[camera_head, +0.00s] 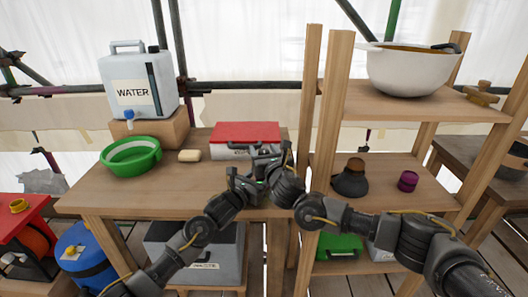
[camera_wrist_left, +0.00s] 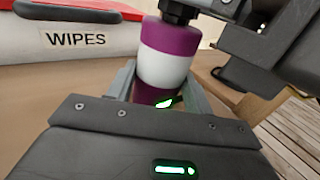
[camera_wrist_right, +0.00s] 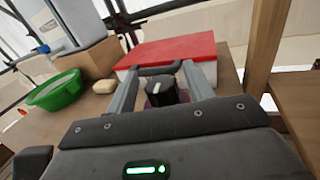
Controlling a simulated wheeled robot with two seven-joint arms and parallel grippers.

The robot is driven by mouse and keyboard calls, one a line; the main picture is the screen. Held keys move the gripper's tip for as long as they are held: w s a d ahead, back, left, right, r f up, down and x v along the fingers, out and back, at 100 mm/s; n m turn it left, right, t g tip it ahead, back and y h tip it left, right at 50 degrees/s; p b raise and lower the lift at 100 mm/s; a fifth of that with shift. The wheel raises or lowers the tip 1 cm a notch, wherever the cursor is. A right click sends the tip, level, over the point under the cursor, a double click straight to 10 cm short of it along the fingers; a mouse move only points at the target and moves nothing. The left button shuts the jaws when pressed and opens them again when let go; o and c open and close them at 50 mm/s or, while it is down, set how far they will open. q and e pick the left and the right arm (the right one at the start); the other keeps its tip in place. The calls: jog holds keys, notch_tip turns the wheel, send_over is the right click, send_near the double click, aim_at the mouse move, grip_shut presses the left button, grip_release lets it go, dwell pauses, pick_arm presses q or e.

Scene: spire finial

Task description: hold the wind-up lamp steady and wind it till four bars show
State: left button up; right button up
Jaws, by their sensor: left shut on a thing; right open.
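The wind-up lamp is a purple and white cylinder (camera_wrist_left: 168,52) in the left wrist view. My left gripper (camera_head: 245,183) is shut around its lower part. A small green-lit patch (camera_wrist_left: 166,103) shows low on the lamp; I cannot count bars. In the right wrist view the lamp's black top knob (camera_wrist_right: 165,92), with a white mark, lies between the fingers of my right gripper (camera_wrist_right: 157,72). These fingers are open and stand either side of the knob, above the purple body. In the head view my right gripper (camera_head: 268,152) is close to the left one, and the grippers hide the lamp.
A white wipes box with a red lid (camera_head: 245,133) stands just behind the grippers. A green basin (camera_head: 131,155), a soap bar (camera_head: 190,155) and a water container (camera_head: 139,88) are on the left. Wooden shelf posts (camera_head: 335,110) rise close on the right.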

aim_at(264, 150)
jog(key=c, duration=1)
jog(key=shift+o, duration=0.2)
jog(key=m+h, duration=0.2)
jog(key=h, duration=0.2)
jog(key=shift+a+m+t, duration=0.1)
jog(key=shift+m+t, duration=0.2)
jog(key=shift+t, duration=0.1)
jog(key=shift+m+h, duration=1)
jog(key=shift+h, duration=0.5)
jog(key=o, duration=1)
jog(key=shift+c, duration=0.2)
notch_tip(264, 150, up, 10)
jog(key=shift+r, duration=0.1)
